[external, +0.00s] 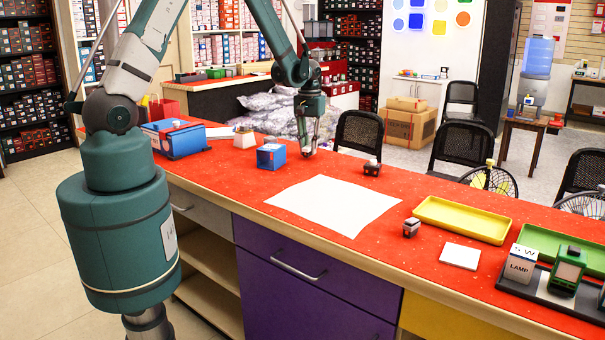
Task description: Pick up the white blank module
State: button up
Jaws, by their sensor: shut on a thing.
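My gripper (309,150) is low over the red counter, near its back edge, with its fingers pointing down. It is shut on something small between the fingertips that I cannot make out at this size. A flat, plain white square piece (460,256) lies on the counter right of the middle, well apart from my gripper. A white block with a tan base (244,139) stands left of my gripper. I cannot tell for sure which white thing is the blank module.
A blue box (271,157) stands just left of my gripper. A white sheet (335,204) lies in front of it. Small dark modules (372,169) (411,228), a yellow tray (463,219), a green tray (560,247) and a lamp box (520,264) are to the right.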

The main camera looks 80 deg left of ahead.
jog(key=shift+r+p, duration=0.3)
jog(key=shift+r, duration=4.15)
jog(key=shift+s+a, duration=0.1)
jog(key=shift+a, duration=0.05)
